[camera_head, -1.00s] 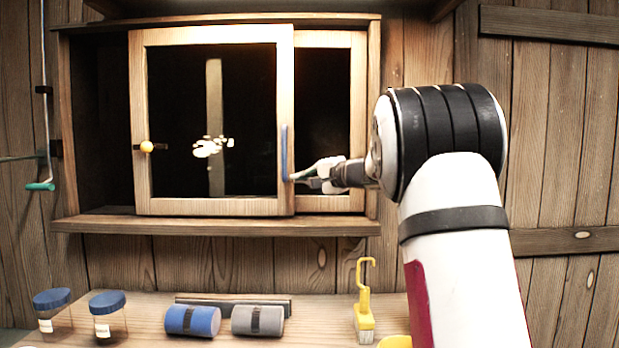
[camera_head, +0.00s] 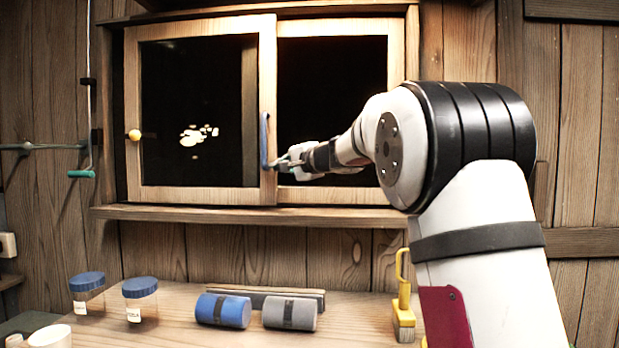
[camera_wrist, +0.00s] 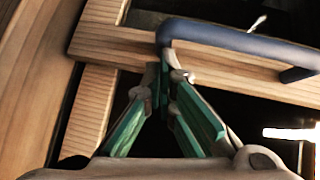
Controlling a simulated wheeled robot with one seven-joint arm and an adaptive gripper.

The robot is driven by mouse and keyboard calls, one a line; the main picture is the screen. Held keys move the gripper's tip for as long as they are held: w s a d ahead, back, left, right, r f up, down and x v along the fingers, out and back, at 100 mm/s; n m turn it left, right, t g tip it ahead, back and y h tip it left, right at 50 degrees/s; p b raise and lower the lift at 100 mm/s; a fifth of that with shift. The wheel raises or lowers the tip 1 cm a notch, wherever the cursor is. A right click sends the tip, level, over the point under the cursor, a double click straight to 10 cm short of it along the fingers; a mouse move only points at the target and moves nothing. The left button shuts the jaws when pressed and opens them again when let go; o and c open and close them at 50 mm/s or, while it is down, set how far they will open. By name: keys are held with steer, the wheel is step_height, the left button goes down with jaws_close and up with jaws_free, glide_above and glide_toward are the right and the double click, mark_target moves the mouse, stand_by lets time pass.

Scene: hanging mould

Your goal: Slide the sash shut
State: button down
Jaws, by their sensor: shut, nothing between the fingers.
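A second sash (camera_head: 395,60) fills the right half. A sill (camera_head: 250,215) runs below. The bench (camera_head: 180,325) holds jars (camera_head: 140,300), a blue roll (camera_head: 223,311), a grey roll (camera_head: 290,313) and a yellow brush (camera_head: 403,318). A hooked rod with a green grip (camera_head: 82,174) hangs at left.

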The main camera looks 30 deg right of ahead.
steer(key=w+a, duration=0.1)
steer(key=a, duration=0.1)
steer(key=w+a, duration=0.1)
steer(key=a, duration=0.1)
steer(key=w+a, duration=0.2)
steer(key=shift+w+a, duration=0.1)
steer(key=shift+b, duration=0.3)
